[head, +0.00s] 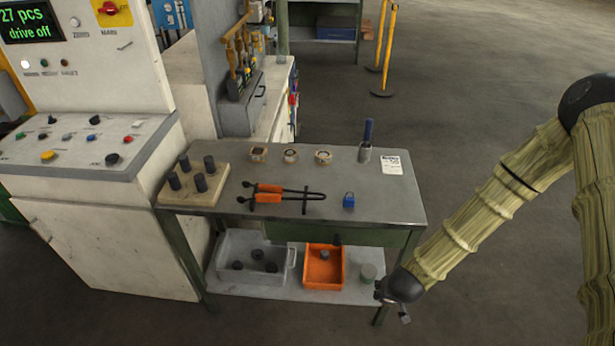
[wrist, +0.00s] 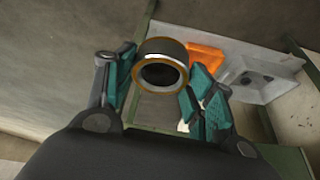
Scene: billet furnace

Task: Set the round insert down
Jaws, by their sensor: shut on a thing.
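A round insert (wrist: 151,46), a grey ring with a golden rim and a dark hollow, sits between the teal finger pads of my gripper (wrist: 156,82) in the wrist view. My gripper is shut on it. In the head view my gripper (head: 393,302) is low, by the right front end of the workbench's lower shelf (head: 345,293). The held insert cannot be made out there. Three similar round pieces stand in a row on the bench top: left (head: 258,154), middle (head: 290,156) and right (head: 323,157).
On the bench top (head: 384,207) are orange-handled tongs (head: 268,193), a blue padlock (head: 348,200) and a block with dark pegs (head: 219,192).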

